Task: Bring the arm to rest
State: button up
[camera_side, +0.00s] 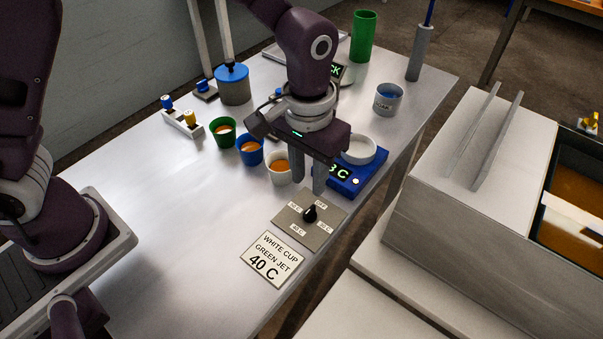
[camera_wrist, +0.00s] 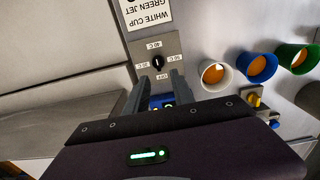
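My gripper (camera_side: 311,185) hangs over the bench, fingers pointing down, above the far edge of the dial plate (camera_side: 325,230). In the wrist view the two fingers of my gripper (camera_wrist: 158,76) stand apart with nothing held between them. The black knob (camera_side: 310,213) sits on the plate just beyond the fingertips; it also shows in the wrist view (camera_wrist: 158,62), apparently clear of the fingers. The white cup (camera_side: 281,178) with orange liquid stands close left of the fingers. My gripper partly hides the blue heater (camera_side: 345,187) and its display, which shows "C" with a partial digit.
A blue cup (camera_side: 249,158) and green cup (camera_side: 220,138) stand in line with the white one. A sign (camera_side: 272,260) reads "WHITE CUP GREEN JET 40 C". A white dish (camera_side: 358,150) and grey cup (camera_side: 388,103) lie right. The bench's left middle is clear.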

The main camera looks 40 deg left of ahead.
jog(key=s+a+r+t+h, duration=0.1)
jog(key=s+a+r, duration=0.2)
jog(key=a+r, duration=0.3)
jog(key=s+a+r+t, duration=0.1)
jog(key=s+a+r, duration=0.25)
jog(key=r, duration=0.45)
jog(key=s+a+r+t+y, duration=0.1)
jog(key=s+a+r+t, duration=0.2)
jog(key=s+a, duration=0.4)
jog(key=s, duration=0.4)
jog(key=shift+s+a, duration=0.15)
jog(key=shift+a, duration=0.05)
